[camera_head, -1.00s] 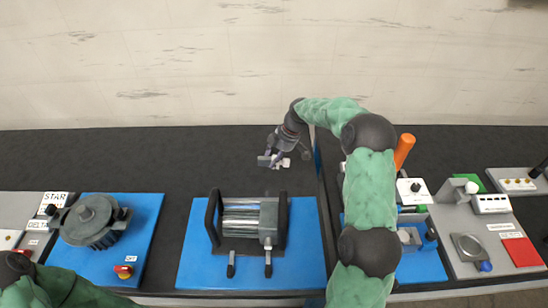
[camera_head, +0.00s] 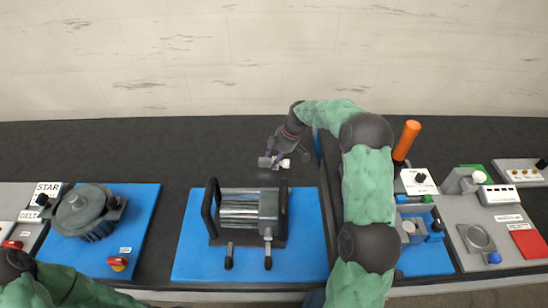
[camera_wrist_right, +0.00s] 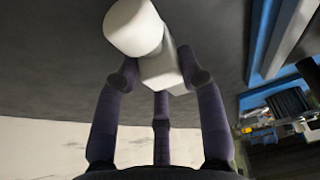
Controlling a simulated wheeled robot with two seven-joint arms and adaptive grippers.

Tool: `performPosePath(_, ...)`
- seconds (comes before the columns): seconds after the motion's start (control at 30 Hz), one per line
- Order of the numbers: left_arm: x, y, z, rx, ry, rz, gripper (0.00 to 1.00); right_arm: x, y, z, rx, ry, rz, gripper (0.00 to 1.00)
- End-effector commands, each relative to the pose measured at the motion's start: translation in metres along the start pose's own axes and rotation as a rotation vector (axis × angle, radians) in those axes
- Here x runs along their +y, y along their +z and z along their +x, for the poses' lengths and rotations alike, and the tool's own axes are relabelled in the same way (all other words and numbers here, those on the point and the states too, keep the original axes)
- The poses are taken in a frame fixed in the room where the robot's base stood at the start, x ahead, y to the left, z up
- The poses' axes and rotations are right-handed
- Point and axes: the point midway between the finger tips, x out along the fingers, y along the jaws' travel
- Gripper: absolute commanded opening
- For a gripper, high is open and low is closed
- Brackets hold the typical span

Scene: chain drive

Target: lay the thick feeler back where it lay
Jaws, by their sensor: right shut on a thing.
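My right gripper (camera_head: 282,158) is over the dark bench top, behind the blue plate with the roller unit. It is shut on a pale grey-white piece, likely the thick feeler (camera_head: 274,162). In the right wrist view the fingers (camera_wrist_right: 163,78) close around the block part of this piece (camera_wrist_right: 160,70), and a round white end (camera_wrist_right: 133,27) sticks out beyond them. I cannot tell whether the piece touches the bench. My left arm shows at the lower left; its gripper is outside the picture.
The roller unit (camera_head: 240,215) with black handles stands on a blue plate (camera_head: 190,262). A motor (camera_head: 85,208) is at the left. An orange handle (camera_head: 407,140) stands right of my arm, near a grey panel (camera_head: 470,215). The dark bench behind the roller unit is clear.

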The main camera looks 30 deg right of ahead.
Motion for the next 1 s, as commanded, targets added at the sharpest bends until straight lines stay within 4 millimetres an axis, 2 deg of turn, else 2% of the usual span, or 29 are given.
performPosePath(0.43,-0.0017,-0.0002,0.0046,0.0,0.0,0.0,0.0,0.0009,0.0025,0.0056,0.001,0.003,0.0,0.0)
performPosePath(0.47,-0.0017,-0.0002,0.0046,0.0,0.0,0.0,0.0,0.0009,0.0025,0.0056,0.001,0.003,0.0,0.42)
performPosePath(0.53,-0.0017,-0.0002,0.0046,0.0,0.0,0.0,0.0,0.0009,0.0025,0.0056,0.001,0.003,0.0,0.62)
performPosePath(0.57,-0.0017,-0.0002,0.0046,0.0,0.0,0.0,0.0,0.0008,0.0025,0.0056,0.001,0.003,0.0,0.67)
performPosePath(0.87,-0.0017,-0.0003,0.0047,0.0,0.0,0.0,0.0,-0.0002,0.0031,0.0071,0.0,-0.001,0.0,0.67)
performPosePath(1.0,-0.0017,-0.0003,0.0048,0.0,0.0,0.0,0.0,0.0007,0.003,-0.0001,0.0,0.003,0.0,0.67)
